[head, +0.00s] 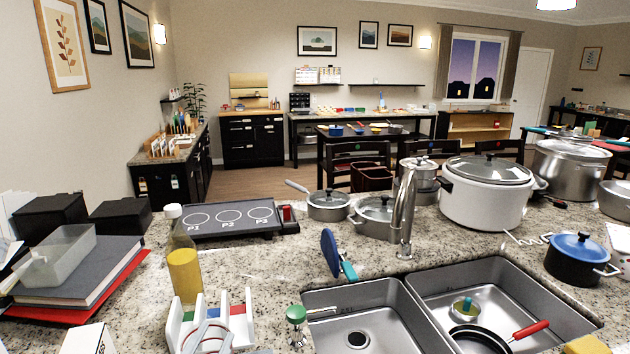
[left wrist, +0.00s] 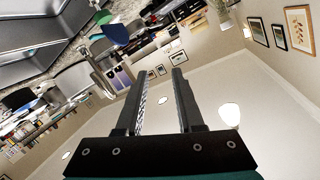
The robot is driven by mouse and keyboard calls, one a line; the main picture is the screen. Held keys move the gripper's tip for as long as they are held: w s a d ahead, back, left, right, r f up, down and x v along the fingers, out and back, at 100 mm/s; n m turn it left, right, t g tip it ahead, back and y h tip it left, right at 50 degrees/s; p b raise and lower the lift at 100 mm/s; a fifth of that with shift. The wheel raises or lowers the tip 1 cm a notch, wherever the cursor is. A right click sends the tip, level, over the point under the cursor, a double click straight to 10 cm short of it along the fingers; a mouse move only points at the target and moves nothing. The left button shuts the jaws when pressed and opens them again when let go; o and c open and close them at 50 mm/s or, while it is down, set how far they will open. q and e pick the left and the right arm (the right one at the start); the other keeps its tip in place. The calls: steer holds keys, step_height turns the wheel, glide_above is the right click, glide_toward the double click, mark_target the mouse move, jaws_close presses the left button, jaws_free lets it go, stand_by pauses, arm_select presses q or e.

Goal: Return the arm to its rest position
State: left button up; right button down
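My left gripper (left wrist: 161,80) shows in the left wrist view with its two dark fingers apart. Nothing is between them. That view is turned over, with ceiling and lamps behind the fingers and the counter and sink along the upper left. The fingers touch nothing that I can see. In the head view I cannot make out either arm or gripper. My right gripper shows in neither view.
A double sink (head: 362,318) is set in the granite counter, with a tall faucet (head: 405,212) behind it. A white stockpot (head: 487,196), a blue-lidded pot (head: 577,262), an oil bottle (head: 184,270), a hot plate (head: 228,217) and a rack (head: 240,321) crowd the counter.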

arm_select(q)
steer(key=s+a+f+n+g, duration=0.1)
steer(key=s+f+n+g, duration=0.2)
steer(key=s+f+g, duration=1.3)
steer(key=s+f+t+b, duration=0.1)
steer(key=s+f+b, duration=0.2)
steer(key=f, duration=1.2)
steer(key=s+f+t+b, duration=0.2)
steer(key=f+b, duration=0.1)
steer(key=f, duration=1.2)
steer(key=s+a+f+g+b, duration=0.1)
steer(key=s+f+b, duration=0.2)
steer(key=s+f, duration=0.4)
steer(key=s+a+f+b, duration=0.2)
steer(key=s+f, duration=0.6)
steer(key=f, duration=0.5)
steer(key=shift+s+f+g+b, duration=0.2)
steer(key=shift+f+g+b, duration=0.2)
steer(key=shift+b, duration=0.3)
